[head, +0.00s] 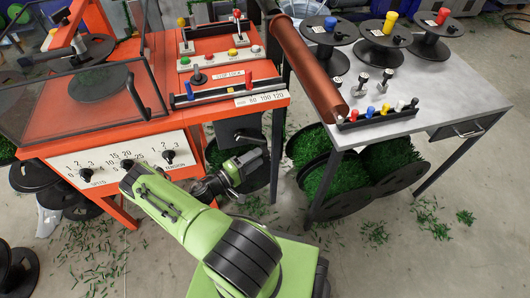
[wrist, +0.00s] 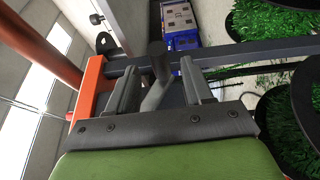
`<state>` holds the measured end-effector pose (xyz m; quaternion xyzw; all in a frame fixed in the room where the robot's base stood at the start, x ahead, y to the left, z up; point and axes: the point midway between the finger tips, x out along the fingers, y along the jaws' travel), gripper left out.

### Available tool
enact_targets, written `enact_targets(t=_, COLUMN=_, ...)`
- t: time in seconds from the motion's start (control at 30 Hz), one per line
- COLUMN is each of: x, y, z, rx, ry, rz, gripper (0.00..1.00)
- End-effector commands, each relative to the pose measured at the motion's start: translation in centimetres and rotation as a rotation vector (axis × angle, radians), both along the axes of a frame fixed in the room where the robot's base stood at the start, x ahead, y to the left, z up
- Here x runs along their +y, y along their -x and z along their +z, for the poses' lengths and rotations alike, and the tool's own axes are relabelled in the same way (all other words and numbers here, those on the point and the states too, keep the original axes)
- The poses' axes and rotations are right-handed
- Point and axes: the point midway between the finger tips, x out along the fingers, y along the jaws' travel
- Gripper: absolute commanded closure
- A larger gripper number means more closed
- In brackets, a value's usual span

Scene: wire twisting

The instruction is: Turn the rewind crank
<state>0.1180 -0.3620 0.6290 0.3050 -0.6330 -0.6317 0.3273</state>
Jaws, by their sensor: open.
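The rewind crank looks to be the grey knobbed handle (wrist: 156,52) with a lighter bent stem in the wrist view. It shows between the two fingers of my gripper (wrist: 159,68), with space visible on both sides. My gripper is open and does not clamp the handle. In the head view my gripper (head: 256,165) is low in front of the orange machine's (head: 215,112) right corner, beside its right leg. The crank is largely hidden there by the gripper and the dark parts around it. I cannot tell how deep the handle sits between the fingers.
A grey metal table (head: 440,90) with spools and coloured pegs stands to the right. Large reels of green strands (head: 385,165) sit under it. Green clippings litter the floor (head: 400,255).

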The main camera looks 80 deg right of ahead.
Motion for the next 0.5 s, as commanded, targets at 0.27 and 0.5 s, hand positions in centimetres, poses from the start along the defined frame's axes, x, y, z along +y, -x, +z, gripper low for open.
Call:
enact_targets(t=0.27, x=-3.6, y=2.7, z=0.1, rx=-0.001, ry=0.001, rz=-0.002, gripper=0.49)
enact_targets(t=0.5, x=-3.9, y=2.8, z=0.1, rx=-0.001, ry=0.000, rz=0.001, gripper=0.49)
